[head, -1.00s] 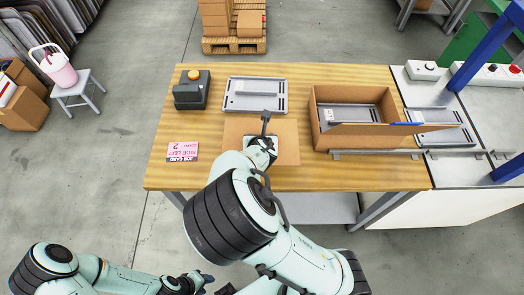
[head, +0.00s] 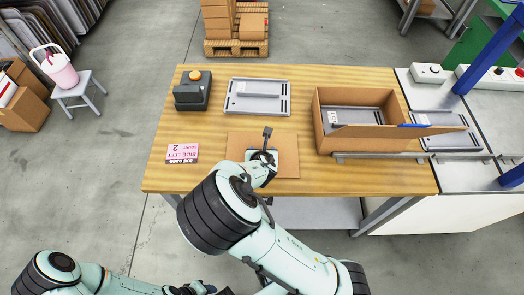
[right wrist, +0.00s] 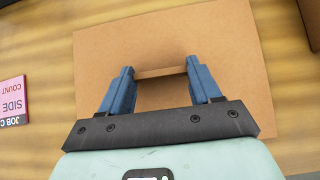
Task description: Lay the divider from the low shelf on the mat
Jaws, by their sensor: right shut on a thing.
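The divider is a flat brown cardboard sheet (head: 284,143) over the front middle of the wooden table. It fills much of the right wrist view (right wrist: 220,50). My right gripper (right wrist: 160,74) is shut on a narrow raised strip of the sheet, between its two blue fingers. In the head view its wrist hides the fingers and part of the sheet. I cannot tell whether the sheet touches the tabletop. No mat shows; the area under the sheet is hidden. My left gripper (head: 205,289) is low at the bottom edge, partly cut off, its jaws unclear.
A grey tray (head: 235,107) lies behind the sheet. An open cardboard box (head: 365,143) stands to its right. A pink job card (head: 182,153) and a dark device with an orange button (head: 191,95) are at left. A low shelf (head: 315,213) shows beneath the table.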

